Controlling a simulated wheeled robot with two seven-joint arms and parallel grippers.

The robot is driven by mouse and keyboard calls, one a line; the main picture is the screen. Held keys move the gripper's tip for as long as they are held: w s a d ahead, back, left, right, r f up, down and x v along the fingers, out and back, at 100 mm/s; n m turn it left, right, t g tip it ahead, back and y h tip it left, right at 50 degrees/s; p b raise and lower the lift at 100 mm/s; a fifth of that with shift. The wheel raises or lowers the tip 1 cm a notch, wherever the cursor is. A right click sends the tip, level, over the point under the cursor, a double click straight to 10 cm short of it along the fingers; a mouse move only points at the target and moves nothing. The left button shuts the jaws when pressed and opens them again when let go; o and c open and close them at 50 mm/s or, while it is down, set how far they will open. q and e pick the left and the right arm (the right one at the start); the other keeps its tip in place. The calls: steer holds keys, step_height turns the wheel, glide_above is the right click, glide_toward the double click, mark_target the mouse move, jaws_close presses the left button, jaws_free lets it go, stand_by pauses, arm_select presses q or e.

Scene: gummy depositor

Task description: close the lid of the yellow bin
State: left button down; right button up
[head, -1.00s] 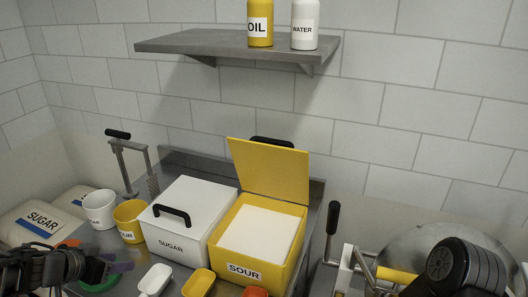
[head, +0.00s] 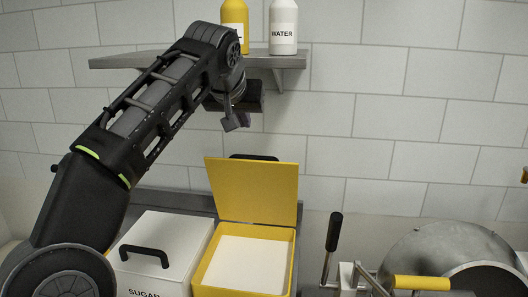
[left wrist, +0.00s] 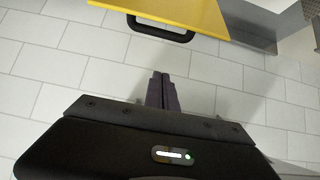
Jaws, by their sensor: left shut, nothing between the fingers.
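The yellow bin (head: 203,291) stands on the counter with white contents inside. Its yellow lid (head: 253,193) is open and stands up, leaning slightly back toward the wall. The lid's black handle (head: 254,157) shows at its top edge, and in the left wrist view the lid (left wrist: 190,12) and handle (left wrist: 160,29) are at the top. My left gripper (head: 232,126) is raised above the lid, in front of the tiled wall; in the left wrist view its fingers (left wrist: 161,78) are together and empty, apart from the handle. My right gripper is not in view.
A white sugar bin (head: 165,240) with a closed lid stands left of the yellow bin. The grey shelf (head: 125,62) above holds a yellow bottle (head: 234,15) and a white water bottle (head: 283,30). A black-handled lever (head: 333,235) and a round metal drum (head: 440,243) are at the right.

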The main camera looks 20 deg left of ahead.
arm_select(q)
steer(key=shift+a+f, duration=0.1)
steer(key=w+f, duration=0.1)
steer(key=f, duration=0.1)
steer(key=w+a+f, duration=0.1)
steer(key=w+f, duration=0.1)
steer(key=f, duration=0.1)
steer(key=w+f, duration=0.1)
steer(key=f, duration=0.2)
steer(key=shift+w+a, duration=0.2)
steer(key=shift+w, duration=0.05)
steer(key=shift+s+d+f, duration=0.1)
steer(key=shift+s+f, duration=0.1)
steer(key=shift+f, duration=0.05)
stand_by(0.3)
